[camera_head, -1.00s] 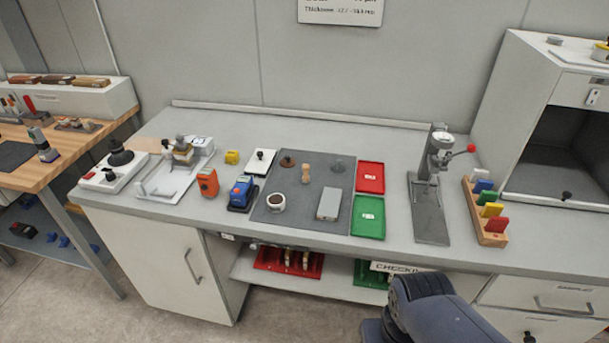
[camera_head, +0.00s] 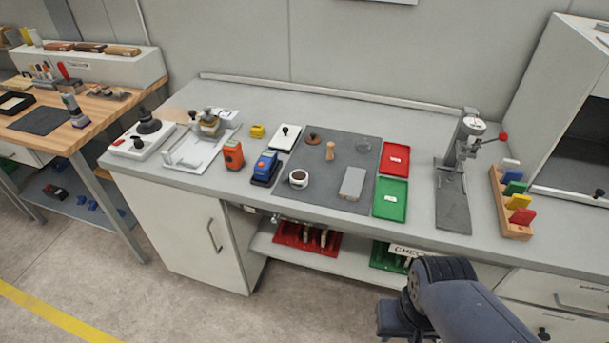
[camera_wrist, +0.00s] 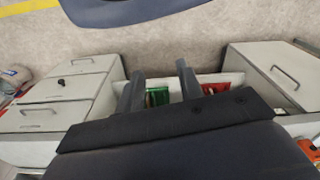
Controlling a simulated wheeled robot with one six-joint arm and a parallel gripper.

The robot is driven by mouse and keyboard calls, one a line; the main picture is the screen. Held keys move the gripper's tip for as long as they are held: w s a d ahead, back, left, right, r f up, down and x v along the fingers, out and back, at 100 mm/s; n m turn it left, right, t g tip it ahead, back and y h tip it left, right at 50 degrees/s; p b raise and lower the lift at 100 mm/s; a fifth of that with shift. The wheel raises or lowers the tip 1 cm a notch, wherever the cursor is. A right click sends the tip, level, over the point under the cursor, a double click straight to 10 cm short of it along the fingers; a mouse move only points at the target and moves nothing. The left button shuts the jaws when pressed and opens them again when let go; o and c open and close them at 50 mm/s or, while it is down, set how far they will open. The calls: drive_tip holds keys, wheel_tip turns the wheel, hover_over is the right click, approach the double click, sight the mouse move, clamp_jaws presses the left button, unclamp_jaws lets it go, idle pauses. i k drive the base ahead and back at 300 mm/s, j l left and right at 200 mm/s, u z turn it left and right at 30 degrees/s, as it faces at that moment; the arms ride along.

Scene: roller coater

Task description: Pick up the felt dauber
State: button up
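Small tools stand on a dark grey mat (camera_head: 325,185) on the bench. An upright tan wooden piece (camera_head: 330,151) near the mat's middle may be the felt dauber; I cannot tell for sure at this size. A brown round-based piece with a knob (camera_head: 312,138) stands behind it to the left, and a dark-filled white cup (camera_head: 298,179) in front. In the wrist view my gripper (camera_wrist: 160,85) has its two fingers apart with nothing between them. It points toward the bench's lower shelf and cabinets, away from the mat.
A grey block (camera_head: 352,183) lies on the mat. Red (camera_head: 395,158) and green (camera_head: 390,199) trays lie to its right, then a press stand (camera_head: 453,200) and a rack of coloured tabs (camera_head: 512,205). A blue device (camera_head: 265,168) stands left. The floor in front is clear.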

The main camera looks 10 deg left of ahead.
sight(330, 146)
drive_tip(key=i+j+u, duration=0.15)
drive_tip(key=i, duration=0.4)
drive_tip(key=i+j+u, duration=0.1)
drive_tip(key=i, duration=0.45)
